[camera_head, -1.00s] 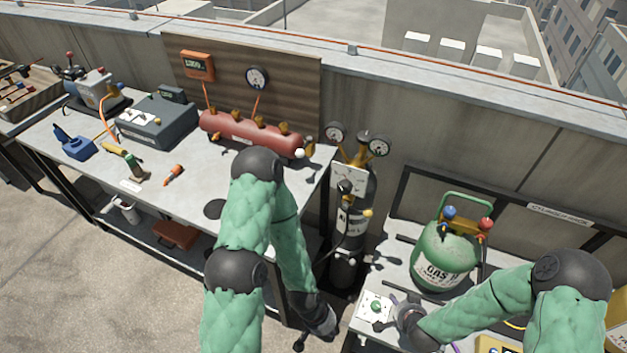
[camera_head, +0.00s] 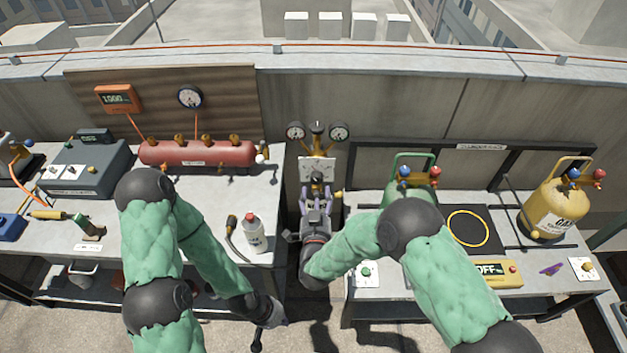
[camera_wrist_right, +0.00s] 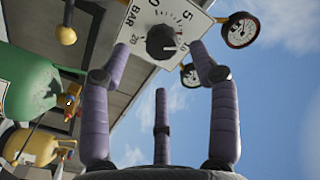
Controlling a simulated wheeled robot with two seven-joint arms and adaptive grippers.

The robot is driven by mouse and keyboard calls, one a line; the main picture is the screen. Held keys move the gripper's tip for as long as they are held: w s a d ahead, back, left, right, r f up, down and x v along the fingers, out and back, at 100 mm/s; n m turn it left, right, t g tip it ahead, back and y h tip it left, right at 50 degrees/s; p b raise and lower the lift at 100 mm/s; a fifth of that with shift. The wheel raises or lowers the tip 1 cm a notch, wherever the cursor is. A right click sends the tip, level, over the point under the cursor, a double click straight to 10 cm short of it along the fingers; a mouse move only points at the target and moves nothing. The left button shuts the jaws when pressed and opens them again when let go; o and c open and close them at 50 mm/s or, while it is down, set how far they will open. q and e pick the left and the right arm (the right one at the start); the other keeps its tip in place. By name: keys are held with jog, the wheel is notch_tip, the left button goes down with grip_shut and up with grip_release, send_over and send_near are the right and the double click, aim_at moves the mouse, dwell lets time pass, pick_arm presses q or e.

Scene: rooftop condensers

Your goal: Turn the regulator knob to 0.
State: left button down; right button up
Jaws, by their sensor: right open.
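The regulator's white dial plate (camera_head: 306,164) stands above the dark cylinder, between the two tables. In the right wrist view its dark round knob (camera_wrist_right: 161,42) sits on the plate (camera_wrist_right: 205,18), which bears BAR and numbers such as 5 and 20. A red mark shows at the knob's edge; the exact setting is unclear. My right gripper (camera_head: 317,200) is in front of the regulator. Its purple fingers (camera_wrist_right: 160,95) are spread, with the knob beyond them and apparently not gripped. My left gripper (camera_head: 267,318) hangs low before the left table, its jaws too small to read.
Two gauges (camera_head: 296,131) (camera_head: 339,132) flank the regulator's top. A white bottle (camera_head: 254,238) stands on the left table near its right edge. A green gas cylinder (camera_head: 398,185) is partly behind my right arm. A yellow cylinder (camera_head: 551,212) stands farther right.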

aim_at(316, 182)
jog(key=w+b, duration=0.1)
jog(key=w, duration=0.6)
jog(key=shift+s+f, duration=0.1)
jog(key=c, duration=1.1)
